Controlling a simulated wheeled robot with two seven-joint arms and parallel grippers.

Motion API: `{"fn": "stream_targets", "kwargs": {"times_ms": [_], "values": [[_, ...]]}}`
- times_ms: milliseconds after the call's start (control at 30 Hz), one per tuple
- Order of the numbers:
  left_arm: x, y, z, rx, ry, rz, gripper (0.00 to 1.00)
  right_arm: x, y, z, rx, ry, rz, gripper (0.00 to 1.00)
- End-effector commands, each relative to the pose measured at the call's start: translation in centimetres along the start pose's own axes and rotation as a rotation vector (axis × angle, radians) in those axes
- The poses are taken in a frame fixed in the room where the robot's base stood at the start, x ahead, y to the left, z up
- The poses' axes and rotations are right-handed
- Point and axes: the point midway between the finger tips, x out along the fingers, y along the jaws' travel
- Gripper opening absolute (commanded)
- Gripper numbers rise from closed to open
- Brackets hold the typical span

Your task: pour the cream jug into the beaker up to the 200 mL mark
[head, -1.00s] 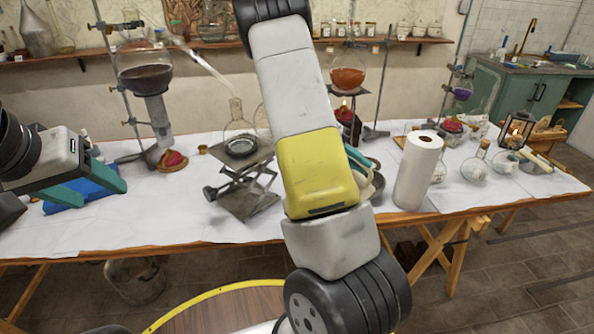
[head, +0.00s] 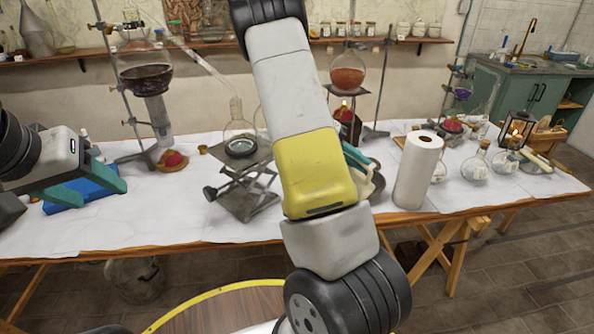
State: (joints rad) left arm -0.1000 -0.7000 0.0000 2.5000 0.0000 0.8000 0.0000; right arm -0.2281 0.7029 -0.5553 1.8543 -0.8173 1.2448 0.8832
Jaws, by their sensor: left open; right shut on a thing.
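My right arm crosses the middle of the view and hides much of the table behind it. Just past its right edge, the teal fingers of my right gripper (head: 357,160) show in part. They are shut on a cream-coloured thing, likely the cream jug (head: 364,180), of which only a sliver shows. I cannot tell its tilt or whether anything flows from it. I cannot make out the beaker or its 200 mL mark; it may be behind my arm. My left gripper (head: 91,188) is open and empty at the left, over a blue object (head: 84,192) on the table.
On the white-covered table (head: 130,226) stand a lab jack (head: 243,190) with a round flask (head: 239,130), a paper towel roll (head: 417,172), several flasks at the right, and stands with glassware. The front left of the table is clear.

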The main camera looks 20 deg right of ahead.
Motion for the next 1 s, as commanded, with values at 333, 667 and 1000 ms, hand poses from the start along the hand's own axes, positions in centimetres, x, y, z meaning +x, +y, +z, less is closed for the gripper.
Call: {"fn": "stream_targets", "kwargs": {"times_ms": [333,667,1000], "values": [[0.00,0.00,0.00,0.000,0.000,0.000,0.56,-0.07,0.04,-0.05,-0.001,0.000,0.004,0.00],[0.00,0.00,0.00,0.000,0.000,0.000,0.56,-0.39,0.11,-0.16,-0.010,-0.005,0.024,0.00],[0.00,0.00,0.00,0.000,0.000,0.000,0.56,-0.75,0.17,-0.31,-0.017,-0.009,0.042,0.00]]}}
